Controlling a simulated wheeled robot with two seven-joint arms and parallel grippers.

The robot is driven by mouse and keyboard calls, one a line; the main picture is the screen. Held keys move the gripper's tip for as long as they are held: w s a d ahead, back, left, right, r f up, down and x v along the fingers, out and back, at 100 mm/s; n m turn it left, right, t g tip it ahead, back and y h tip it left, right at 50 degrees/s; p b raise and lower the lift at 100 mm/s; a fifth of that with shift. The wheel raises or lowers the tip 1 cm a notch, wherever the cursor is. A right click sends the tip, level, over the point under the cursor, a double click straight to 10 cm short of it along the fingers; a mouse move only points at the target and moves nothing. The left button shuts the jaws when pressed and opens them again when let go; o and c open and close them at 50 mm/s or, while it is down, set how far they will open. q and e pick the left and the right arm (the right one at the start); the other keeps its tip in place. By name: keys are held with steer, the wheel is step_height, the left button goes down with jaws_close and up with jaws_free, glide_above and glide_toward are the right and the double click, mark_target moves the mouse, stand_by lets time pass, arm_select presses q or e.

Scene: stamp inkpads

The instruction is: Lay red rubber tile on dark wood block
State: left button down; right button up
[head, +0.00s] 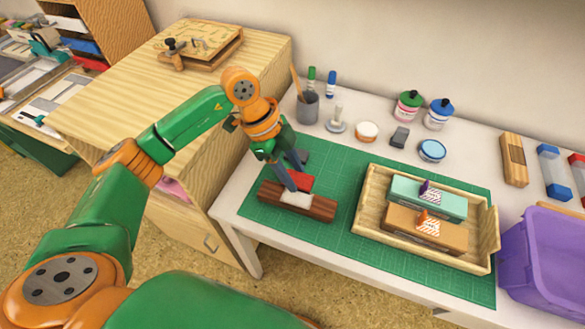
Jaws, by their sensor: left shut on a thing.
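The dark wood block (322,209) lies on the green cutting mat, left of the wooden tray. A pale whitish patch (296,199) shows on the middle of its top. My left gripper (294,176) points down at the block's far side and is shut on the red rubber tile (304,181). The tile shows between and beside the grey fingers, just behind the pale patch. The fingers hide part of the tile, and I cannot tell whether it touches the block. My right gripper is not in view.
A wooden tray (367,221) with a teal box (410,193) and an orange-brown box (402,220) stands right of the block. A grey pen cup (308,108), jars and small lidded pots stand behind. A purple bin (548,262) is at the right.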

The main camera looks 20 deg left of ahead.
mark_target(292, 196)
arm_select(q)
steer(key=shift+f+b, duration=1.65)
steer(key=shift+f, duration=1.5)
steer(key=shift+c, duration=1.5)
jaws_free()
steer(key=shift+r, duration=0.1)
steer(key=v, duration=0.7)
